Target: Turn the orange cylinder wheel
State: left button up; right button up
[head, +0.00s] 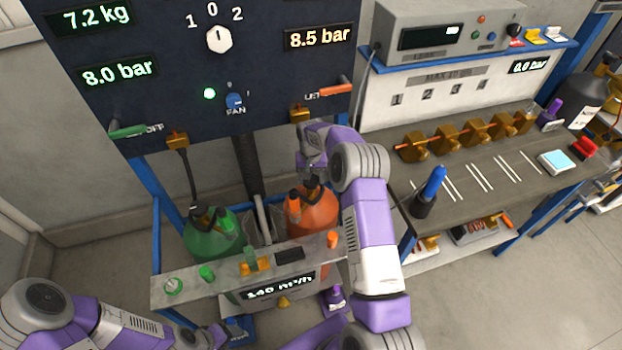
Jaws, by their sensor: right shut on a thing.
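The orange cylinder (321,215) stands upright behind the low grey shelf, right of a green cylinder (212,238). My right gripper (311,186) points down at the top of the orange cylinder and is shut on its wheel. The wheel itself is mostly hidden by the gripper and wrist. An orange fitting shows just left of the gripper. My left arm is at the bottom left, away from the cylinders. Dark parts at its end (208,338) show at the bottom edge, but its fingers cannot be made out.
A dark panel (180,85) with readouts, a green handle (128,131) and an orange handle (336,88) rises behind the cylinders. The low grey shelf (215,283) stands in front. A workbench (470,185) with brass fittings and a blue-handled tool (433,185) is at right.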

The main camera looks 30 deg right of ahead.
jog(key=m, duration=0.5)
jog(key=shift+m+b, duration=0.3)
jog(key=m, duration=0.6)
jog(key=shift+m, duration=0.3)
jog(key=o, duration=1.1)
jog(key=shift+c, duration=0.2)
notch_tip(320, 180, up, 8)
jog(key=shift+f+p, duration=0.15)
jog(key=shift+p, duration=0.45)
